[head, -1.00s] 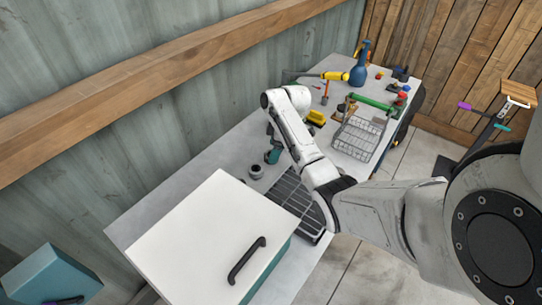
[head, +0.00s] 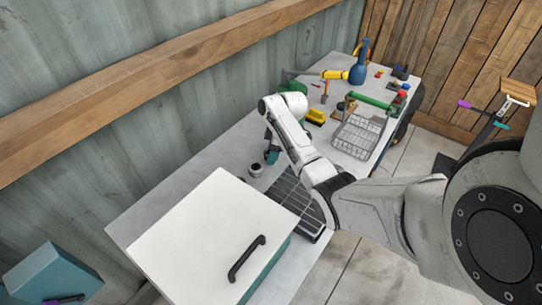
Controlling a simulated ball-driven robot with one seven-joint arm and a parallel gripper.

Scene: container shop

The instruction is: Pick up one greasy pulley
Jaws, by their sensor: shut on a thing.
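My gripper (head: 271,150) hangs from the wrist of my arm over the workbench (head: 195,148), behind the white-lidded box. It is small in view and partly covered by my arm. It is shut on a small teal thing (head: 271,157), low by the bench; whether this is a pulley I cannot tell. A small round grey thing with a dark top (head: 256,169), perhaps a greasy pulley, stands on the bench just left of the gripper, apparently apart from it.
A white-lidded box (head: 205,225) with a black handle fills the near bench. A dark gridded tray (head: 312,222) lies right of it. Bare bench lies left of the gripper.

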